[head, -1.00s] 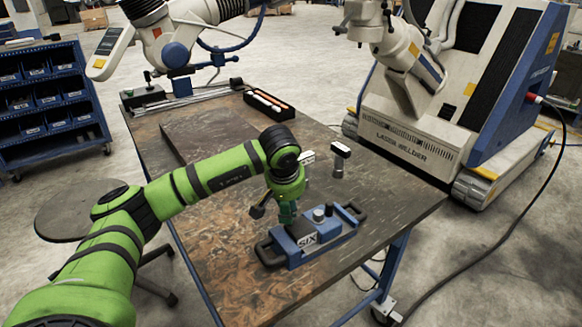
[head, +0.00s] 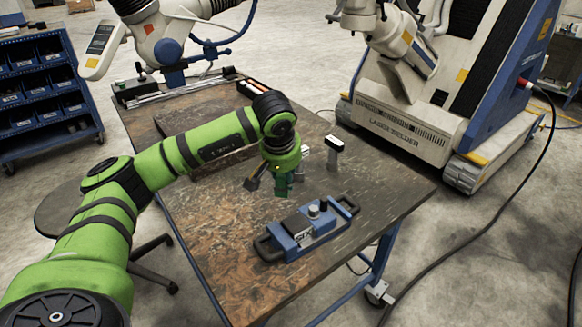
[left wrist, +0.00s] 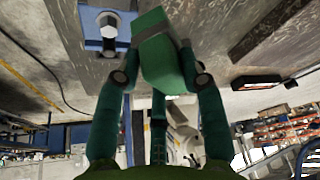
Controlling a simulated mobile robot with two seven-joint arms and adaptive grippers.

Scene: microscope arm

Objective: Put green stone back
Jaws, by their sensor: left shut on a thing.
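My left gripper (head: 281,190) hangs above the middle of the worktable, behind the blue fixture, fingers downward. In the left wrist view the gripper (left wrist: 160,75) is shut on a green block-shaped stone (left wrist: 163,62), which has a grey band across it. In the head view the stone is small and hard to tell from the green fingers. The blue fixture (head: 318,236), with two handles, a dark top plate and a metal knob, lies on the table; its knob end also shows in the left wrist view (left wrist: 95,42). My right gripper is not in view.
The worktable (head: 235,265) is bare at its front left. A black-topped grey post (head: 334,155) stands right of my gripper, and a dark-headed tool (head: 254,176) is close on its left. A laser welder (head: 410,125) stands behind the table.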

